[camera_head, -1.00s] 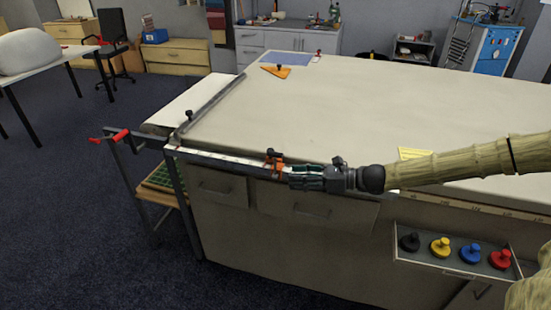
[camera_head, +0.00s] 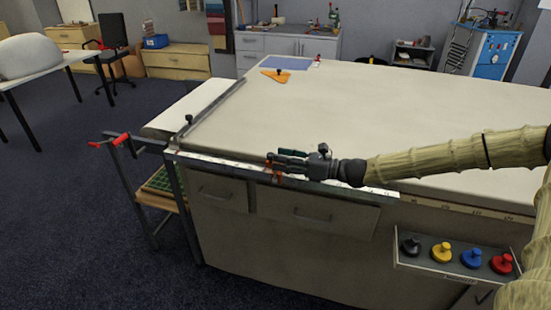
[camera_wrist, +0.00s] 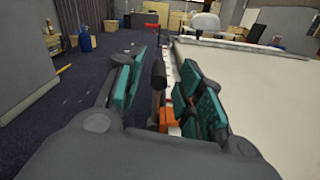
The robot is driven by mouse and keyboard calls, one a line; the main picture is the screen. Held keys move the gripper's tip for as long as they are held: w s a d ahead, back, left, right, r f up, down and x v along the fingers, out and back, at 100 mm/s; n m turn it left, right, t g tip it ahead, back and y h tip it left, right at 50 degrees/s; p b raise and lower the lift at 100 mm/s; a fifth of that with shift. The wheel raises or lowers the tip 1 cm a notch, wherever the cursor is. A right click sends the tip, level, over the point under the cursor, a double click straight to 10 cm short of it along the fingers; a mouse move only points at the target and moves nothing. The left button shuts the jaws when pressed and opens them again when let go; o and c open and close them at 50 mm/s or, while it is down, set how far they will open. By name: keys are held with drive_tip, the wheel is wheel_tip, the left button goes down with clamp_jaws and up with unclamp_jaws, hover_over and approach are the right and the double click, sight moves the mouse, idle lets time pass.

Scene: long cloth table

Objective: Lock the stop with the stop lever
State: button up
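The orange stop (camera_head: 277,174) sits on the metal rail (camera_head: 215,163) along the table's front edge. My gripper (camera_head: 280,158) is over it in the head view and hides most of its top. In the wrist view, my gripper (camera_wrist: 160,80) has its teal-padded fingers spread apart. A dark, round-ended lever (camera_wrist: 158,76) stands between them, with the orange body of the stop (camera_wrist: 168,118) below it. The lever looks nearer the right finger; I cannot tell whether they touch.
The pale tabletop (camera_head: 400,120) lies behind the rail and is mostly clear. An orange triangle (camera_head: 276,76) lies at its far left. A red-handled crank (camera_head: 122,139) stands left of the rail.

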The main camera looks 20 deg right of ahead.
drive_tip(key=shift+x, duration=1.35)
clamp_jaws()
